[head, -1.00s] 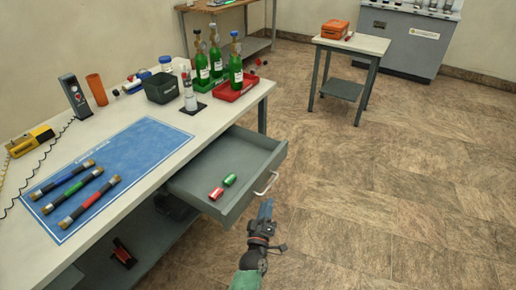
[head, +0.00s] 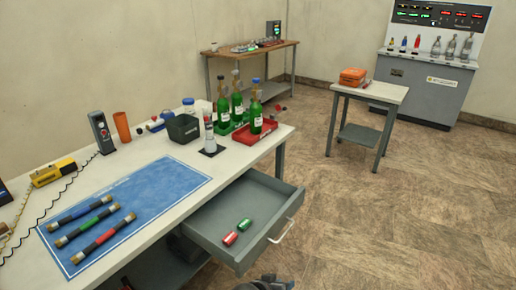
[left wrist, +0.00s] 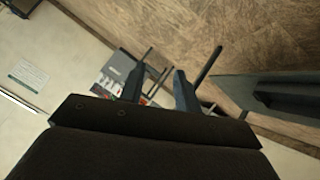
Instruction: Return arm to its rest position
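A dark part of a gripper or wrist, mine (head: 266,284), shows at the bottom edge of the head view, just in front of the open drawer (head: 207,218). It is cut off there, and its fingers cannot be made out. In the left wrist view my left gripper (left wrist: 182,68) has its two dark fingers spread apart, with nothing visible held between them. My right gripper cannot be identified in either view. A red cylinder (head: 230,238) and a green cylinder (head: 244,225) lie side by side in the drawer.
The workbench (head: 240,160) holds a blue mat (head: 150,190) with three banded hoses, a dark bin (head: 184,128) and green bottles (head: 256,118). A small table (head: 385,92) with an orange case (head: 353,76) and a grey cabinet (head: 418,90) stand beyond. Floor at right is clear.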

